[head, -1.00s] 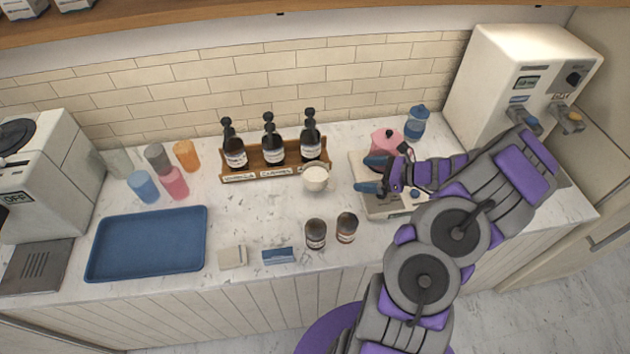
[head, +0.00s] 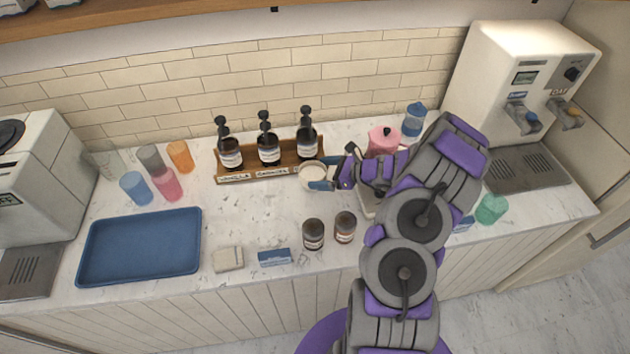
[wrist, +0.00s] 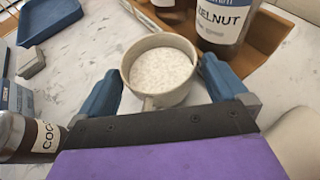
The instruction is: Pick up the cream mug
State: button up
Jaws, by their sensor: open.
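The cream mug (head: 309,174) stands upright on the counter just in front of the right end of the wooden syrup rack. In the wrist view, the cream mug (wrist: 161,72) has a pale speckled inside and sits between the two blue fingertips, its handle turned toward my palm. My gripper (head: 322,178) is open and comes at the mug from the right; it also shows in the wrist view (wrist: 165,85) with a finger on each side of the mug. I cannot tell whether either finger touches it. In the head view, my fingers partly hide the mug's right side.
The syrup rack (head: 240,178) with several bottles is close behind the mug. Two dark jars (head: 313,234) stand in front. A pink canister (head: 382,141) is to the right, partly behind my arm. A blue tray (head: 138,247) and several coloured cups (head: 167,185) are left.

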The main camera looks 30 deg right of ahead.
jog(key=shift+w+a+f, duration=0.15)
jog(key=shift+w+a, duration=0.15)
jog(key=shift+a, duration=0.05)
jog(key=c, duration=1.1)
notch_tip(320, 180, up, 10)
jog(key=p, duration=0.1)
jog(key=shift+p, duration=0.3)
